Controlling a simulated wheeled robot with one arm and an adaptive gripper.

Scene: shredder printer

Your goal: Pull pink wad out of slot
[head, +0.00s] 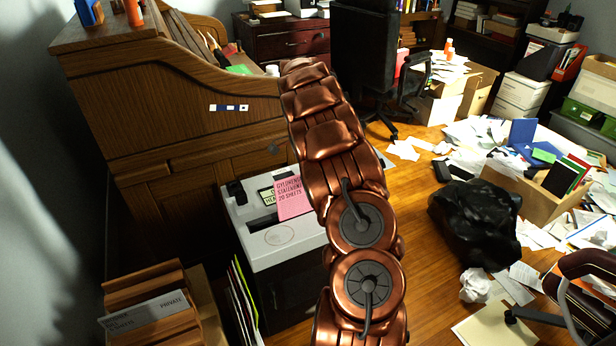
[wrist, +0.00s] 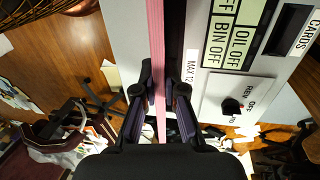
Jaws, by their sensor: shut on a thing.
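The pink wad (head: 292,198) stands upright in the slot of the grey-topped shredder (head: 285,245) in the head view, with printed text on its face. In the wrist view the pink wad (wrist: 157,50) shows edge-on as a thin vertical strip. My gripper (wrist: 161,95) has its dark fingers on either side of the strip and is shut on it. In the head view my copper arm hides the gripper and the right part of the shredder. The wad's lower end is hidden.
The shredder's top carries labels and a black knob (wrist: 231,107). A wooden desk (head: 170,120) stands behind it. Wooden trays (head: 150,310) are at the lower left. A black bag (head: 475,222), a box (head: 540,195) and scattered papers cover the floor at the right.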

